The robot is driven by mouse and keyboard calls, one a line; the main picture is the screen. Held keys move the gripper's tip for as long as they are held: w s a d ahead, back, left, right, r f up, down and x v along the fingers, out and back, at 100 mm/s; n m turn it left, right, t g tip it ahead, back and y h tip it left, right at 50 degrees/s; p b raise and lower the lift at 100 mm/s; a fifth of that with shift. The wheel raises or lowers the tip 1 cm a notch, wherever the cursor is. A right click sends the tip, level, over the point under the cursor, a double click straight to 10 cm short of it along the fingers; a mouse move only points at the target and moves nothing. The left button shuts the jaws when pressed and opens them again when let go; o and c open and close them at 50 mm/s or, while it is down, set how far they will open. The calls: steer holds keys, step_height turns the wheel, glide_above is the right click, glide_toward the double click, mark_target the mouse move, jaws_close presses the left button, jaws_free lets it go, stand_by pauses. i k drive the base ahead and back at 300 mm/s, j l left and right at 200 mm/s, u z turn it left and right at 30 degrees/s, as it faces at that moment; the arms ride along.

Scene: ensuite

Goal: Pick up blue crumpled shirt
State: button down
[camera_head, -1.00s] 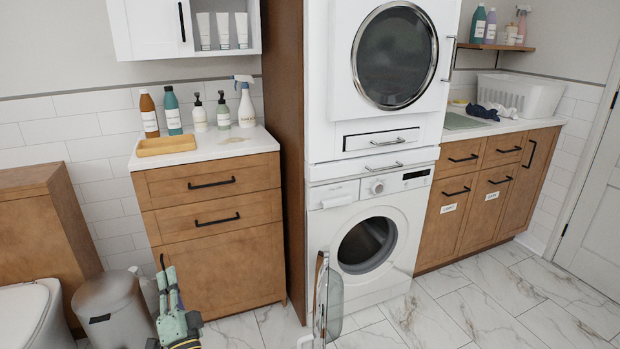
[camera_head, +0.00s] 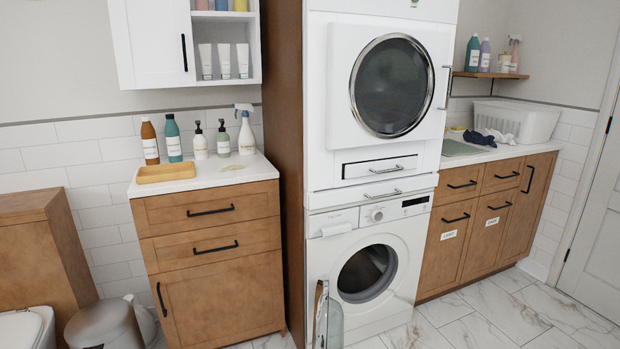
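A dark blue crumpled cloth (camera_head: 479,138) lies on the right counter (camera_head: 510,151), in front of the white laundry basket (camera_head: 518,121). It looks like the blue shirt, though it is small at this distance. A paler crumpled cloth (camera_head: 500,136) lies right beside it, touching or nearly so. My gripper is not in view now.
Stacked washer (camera_head: 405,225) and dryer (camera_head: 340,95) stand left of that counter. Tiled floor (camera_head: 480,318) before the right cabinets is clear. A bin (camera_head: 100,325) stands at the lower left.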

mark_target(474, 137)
steer(key=j+z, duration=0.4)
steer(key=j, duration=0.55)
steer(key=j+z, duration=0.35)
steer(key=j, duration=0.55)
steer(key=i+l+z, duration=0.65)
steer(key=i+z, duration=0.2)
steer(key=i, duration=0.2)
steer(key=i+l+z, duration=0.1)
steer(key=i+z, duration=0.25)
steer(key=i, duration=1)
steer(key=i+u, duration=0.3)
steer(key=i+l+u, duration=0.55)
steer(key=i, duration=0.2)
steer(key=j, duration=0.05)
